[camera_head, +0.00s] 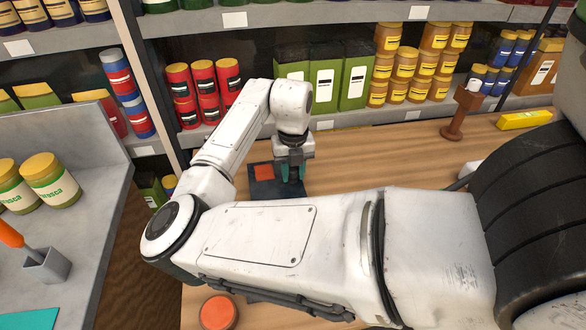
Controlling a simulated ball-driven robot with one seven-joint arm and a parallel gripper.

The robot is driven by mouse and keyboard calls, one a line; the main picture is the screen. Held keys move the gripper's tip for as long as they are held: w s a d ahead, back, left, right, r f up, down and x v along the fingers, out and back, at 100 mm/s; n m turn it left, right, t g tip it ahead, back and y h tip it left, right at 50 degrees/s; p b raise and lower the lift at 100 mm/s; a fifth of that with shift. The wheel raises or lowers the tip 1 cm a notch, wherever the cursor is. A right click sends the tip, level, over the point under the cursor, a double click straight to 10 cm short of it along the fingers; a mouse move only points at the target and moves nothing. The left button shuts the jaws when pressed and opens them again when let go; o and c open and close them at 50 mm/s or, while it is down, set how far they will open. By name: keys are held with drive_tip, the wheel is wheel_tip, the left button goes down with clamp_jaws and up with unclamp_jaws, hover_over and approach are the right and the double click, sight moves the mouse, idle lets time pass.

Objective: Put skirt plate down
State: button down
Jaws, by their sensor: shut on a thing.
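My gripper (292,174) points down over the wooden table, with teal fingers at its tip. It is shut at the right part of a dark, flat plate, which looks like the skirt plate (261,188). An orange-red square patch shows on the plate's left side. The plate is at or just above the table top; I cannot tell whether it touches. Its near edge is partly hidden behind my arm, and the grip itself is small and hard to make out.
The wooden table (400,158) is clear right of the plate. A brown stand (462,112) and a yellow box (524,119) are at the right. An orange-topped round item (218,313) is at the front. Stocked shelves stand behind; a grey counter (95,180) is left.

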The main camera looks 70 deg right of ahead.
drive_tip(key=shift+f, duration=0.1)
drive_tip(key=c, duration=0.8)
unclamp_jaws()
wheel_tip(320, 180, up, 12)
drive_tip(key=b, duration=0.2)
idle(0.4)
